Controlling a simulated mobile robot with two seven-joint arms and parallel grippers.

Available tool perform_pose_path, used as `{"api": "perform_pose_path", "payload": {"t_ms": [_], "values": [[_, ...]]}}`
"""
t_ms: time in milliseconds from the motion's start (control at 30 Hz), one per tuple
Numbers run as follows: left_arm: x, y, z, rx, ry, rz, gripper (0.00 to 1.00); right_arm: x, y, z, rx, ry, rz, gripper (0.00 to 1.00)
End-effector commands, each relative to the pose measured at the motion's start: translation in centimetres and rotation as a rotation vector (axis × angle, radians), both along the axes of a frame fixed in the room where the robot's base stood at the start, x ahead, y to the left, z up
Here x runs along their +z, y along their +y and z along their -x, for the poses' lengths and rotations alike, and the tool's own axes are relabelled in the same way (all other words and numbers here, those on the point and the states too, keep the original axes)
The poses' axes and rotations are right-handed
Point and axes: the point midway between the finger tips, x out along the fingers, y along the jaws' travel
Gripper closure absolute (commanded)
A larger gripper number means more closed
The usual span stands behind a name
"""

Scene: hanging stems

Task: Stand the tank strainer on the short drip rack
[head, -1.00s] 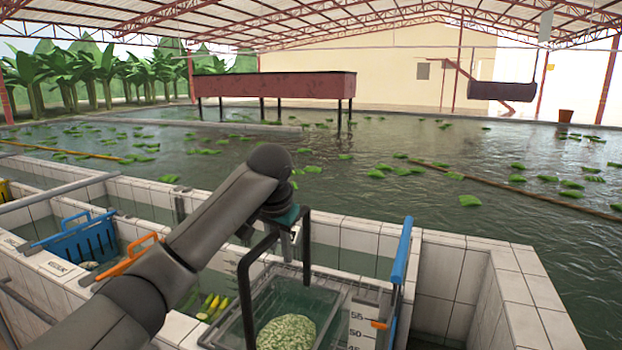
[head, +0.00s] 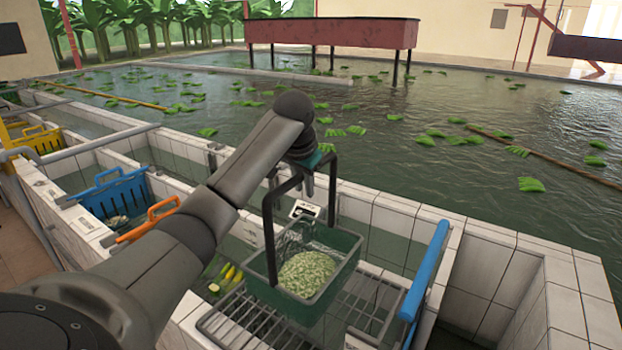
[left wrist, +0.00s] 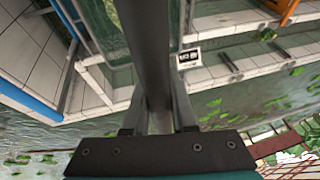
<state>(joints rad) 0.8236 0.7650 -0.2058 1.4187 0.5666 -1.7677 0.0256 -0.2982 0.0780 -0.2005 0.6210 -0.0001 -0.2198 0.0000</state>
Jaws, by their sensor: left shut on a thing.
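The tank strainer is a dark green open basket (head: 342,262) with a tall black handle (head: 267,235) and a pale green heap (head: 307,274) inside. My left gripper (head: 308,166) is shut on the top of the handle, and the strainer hangs about level. In the left wrist view the dark handle (left wrist: 150,50) runs up from between the fingers (left wrist: 158,118). A grey barred drip rack (head: 372,308) shows below and right of the strainer, and more grey bars (head: 235,322) show at lower left. The strainer hides the part between, so I cannot tell whether they join. My right gripper is out of view.
White tiled tank walls (head: 490,262) surround the rack. A blue rail (head: 428,268) stands close right of the strainer. A blue basket (head: 113,198) and an orange handle (head: 150,222) are at left. Yellow and green vegetables (head: 228,276) lie beside the strainer. Open water spreads behind.

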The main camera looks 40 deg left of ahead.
Motion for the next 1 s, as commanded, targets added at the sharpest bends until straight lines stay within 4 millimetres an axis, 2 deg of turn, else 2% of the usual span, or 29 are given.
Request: {"api": "perform_pose_path", "payload": {"t_ms": [300,1000], "values": [[-2.4,0.0,0.0,0.002,-0.001,0.001,1.0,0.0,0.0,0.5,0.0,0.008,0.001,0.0],[-8.5,0.0,0.0,0.001,-0.001,0.0,1.0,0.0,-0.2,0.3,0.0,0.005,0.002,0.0]]}}
